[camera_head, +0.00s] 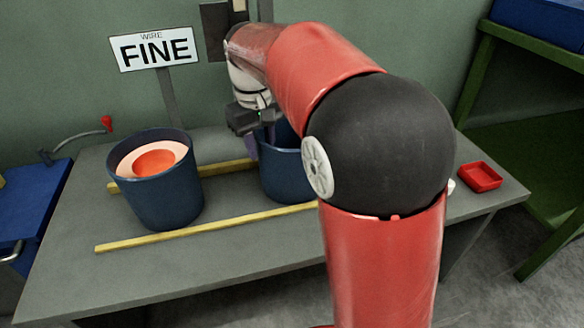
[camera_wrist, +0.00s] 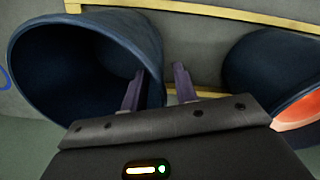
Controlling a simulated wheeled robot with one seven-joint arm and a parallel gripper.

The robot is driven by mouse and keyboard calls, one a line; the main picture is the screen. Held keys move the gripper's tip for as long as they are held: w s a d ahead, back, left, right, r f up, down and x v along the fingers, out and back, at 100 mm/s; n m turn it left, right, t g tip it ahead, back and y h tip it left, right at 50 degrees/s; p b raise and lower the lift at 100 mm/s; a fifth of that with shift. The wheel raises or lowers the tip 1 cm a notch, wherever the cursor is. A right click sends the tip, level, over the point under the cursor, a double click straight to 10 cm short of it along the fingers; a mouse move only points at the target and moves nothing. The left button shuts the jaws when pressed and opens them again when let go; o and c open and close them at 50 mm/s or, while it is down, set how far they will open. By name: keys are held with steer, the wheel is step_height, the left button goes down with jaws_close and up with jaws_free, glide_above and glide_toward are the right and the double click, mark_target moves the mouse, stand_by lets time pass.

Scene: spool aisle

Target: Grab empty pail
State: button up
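A dark blue pail (camera_head: 283,172) stands on the grey table, partly hidden behind my arm. In the wrist view this pail (camera_wrist: 150,38) shows a dark, empty inside. My gripper (camera_head: 259,138) is at its rim, on the side toward the other pail. In the wrist view my gripper (camera_wrist: 160,72) is open. One finger overlaps the pail's mouth and the other is outside its wall, with a gap between them. A second blue pail (camera_head: 168,202) at the left holds an orange spool with a cream ring (camera_head: 155,160); it also shows at the right of the wrist view (camera_wrist: 262,62).
Yellow strips (camera_head: 190,231) run along the table in front of and behind the pails. A "WIRE FINE" sign (camera_head: 154,49) stands behind. A small red tray (camera_head: 480,177) sits at the right end. A blue cabinet (camera_head: 35,210) with a red-knobbed lever is at left.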

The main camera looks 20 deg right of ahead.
mark_target(264, 174)
step_height(264, 174, down, 4)
steer(key=shift+w+d, duration=0.15)
jaws_close()
steer(key=shift+r, duration=0.1)
stand_by(1.3)
